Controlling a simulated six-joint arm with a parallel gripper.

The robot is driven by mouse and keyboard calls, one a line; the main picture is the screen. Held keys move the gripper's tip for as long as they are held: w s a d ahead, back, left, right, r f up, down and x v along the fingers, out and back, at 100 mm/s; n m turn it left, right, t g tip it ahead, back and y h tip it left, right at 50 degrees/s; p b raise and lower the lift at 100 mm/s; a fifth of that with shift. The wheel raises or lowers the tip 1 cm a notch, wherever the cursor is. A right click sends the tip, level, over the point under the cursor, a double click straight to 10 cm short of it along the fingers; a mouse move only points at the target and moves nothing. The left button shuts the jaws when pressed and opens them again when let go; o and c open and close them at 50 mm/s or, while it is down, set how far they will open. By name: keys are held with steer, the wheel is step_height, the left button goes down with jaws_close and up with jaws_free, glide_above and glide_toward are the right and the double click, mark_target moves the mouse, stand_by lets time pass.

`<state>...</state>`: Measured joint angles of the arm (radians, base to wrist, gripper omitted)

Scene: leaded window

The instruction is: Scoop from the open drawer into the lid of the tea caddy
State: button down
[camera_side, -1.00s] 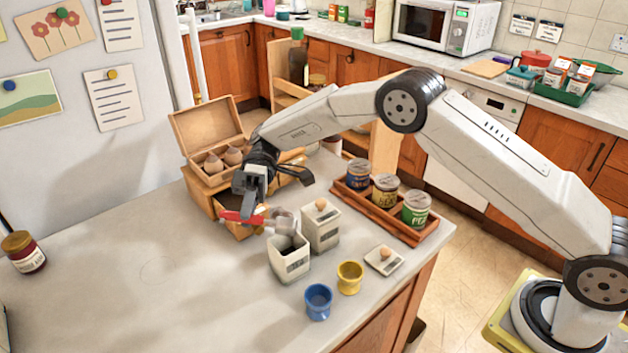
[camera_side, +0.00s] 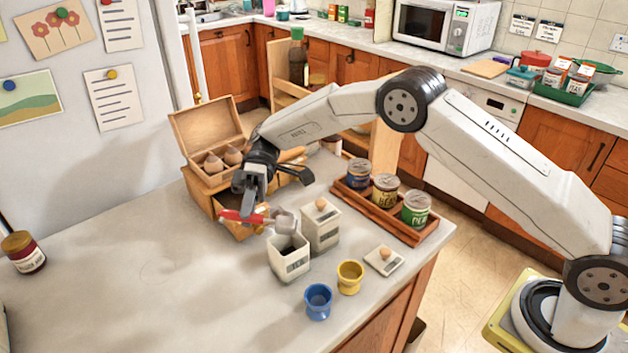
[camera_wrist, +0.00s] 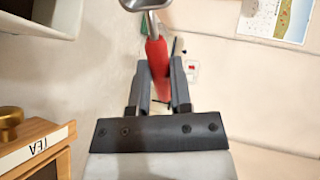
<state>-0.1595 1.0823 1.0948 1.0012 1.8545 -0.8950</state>
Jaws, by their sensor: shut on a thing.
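My gripper (camera_side: 247,207) is shut on the red handle of a metal scoop (camera_side: 284,222). In the wrist view the red handle (camera_wrist: 156,55) runs between the fingers, with the metal bowl beyond the tips. In the side view the bowl is at the open white caddy's (camera_side: 289,261) back rim; whether they touch is unclear. A wooden box (camera_side: 205,188) stands behind my gripper, its hinged lid (camera_side: 208,124) raised and its drawer (camera_side: 238,231) pulled out, partly hidden. The wrist view shows a TEA label (camera_wrist: 38,147). A small white lid (camera_side: 384,259) with a wooden knob lies on the counter.
A closed white caddy (camera_side: 321,226) stands right behind the open one. A yellow cup (camera_side: 350,276) and blue cup (camera_side: 318,302) stand in front. A wooden tray (camera_side: 404,229) holds three tins at right. A dark jar (camera_side: 24,252) is far left.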

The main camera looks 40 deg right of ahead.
steer(key=shift+r, duration=2.45)
steer(key=w+a+f+n+t+h, duration=0.1)
steer(key=w+n+t+h, duration=0.5)
steer(key=w, duration=0.7)
steer(key=a+n+t, duration=0.1)
steer(key=n+t, duration=0.1)
steer(key=t, duration=0.2)
steer(key=shift+w+f, duration=0.15)
steer(key=shift+w, duration=0.2)
